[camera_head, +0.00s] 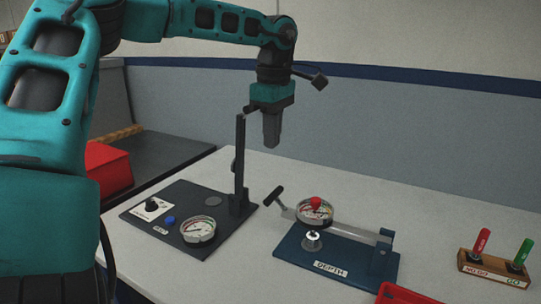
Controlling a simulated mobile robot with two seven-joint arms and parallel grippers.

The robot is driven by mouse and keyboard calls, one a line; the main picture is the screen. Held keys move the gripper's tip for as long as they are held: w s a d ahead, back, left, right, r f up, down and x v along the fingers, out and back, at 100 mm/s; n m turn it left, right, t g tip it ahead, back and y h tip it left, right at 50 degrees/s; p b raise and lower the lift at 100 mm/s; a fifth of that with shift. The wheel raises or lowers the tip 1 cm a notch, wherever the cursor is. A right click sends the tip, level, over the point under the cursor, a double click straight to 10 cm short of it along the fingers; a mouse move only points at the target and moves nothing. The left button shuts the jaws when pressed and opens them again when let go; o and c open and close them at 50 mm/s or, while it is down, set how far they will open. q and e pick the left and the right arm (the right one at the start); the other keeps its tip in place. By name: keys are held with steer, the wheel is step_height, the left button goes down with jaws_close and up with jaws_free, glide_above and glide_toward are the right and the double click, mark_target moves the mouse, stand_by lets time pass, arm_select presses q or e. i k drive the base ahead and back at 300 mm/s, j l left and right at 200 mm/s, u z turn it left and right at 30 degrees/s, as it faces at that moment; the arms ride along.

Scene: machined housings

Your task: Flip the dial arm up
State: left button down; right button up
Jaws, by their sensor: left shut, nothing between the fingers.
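The dial arm (355,233) is a silver bar on the blue base (340,281) labelled DEPTH. It runs from the upright block (382,257) at the right toward the left, lying low over the base. A round dial gauge (314,212) with a red cap sits on the bar, and a black handle (273,197) sticks out at its left end. A small silver piece (312,240) stands under the dial. My left gripper (271,143) points down, shut and empty, in the air above the handle and apart from it. My right gripper is not in view.
A dark panel (172,228) with a gauge, a blue button and a knob lies to the left, with a tall post (239,165) close to my left gripper. A wooden holder (494,268) with red and green handles stands right. A red tray (402,296) is at the front edge.

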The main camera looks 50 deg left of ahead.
mark_target(308, 220)
steer(key=k, duration=1)
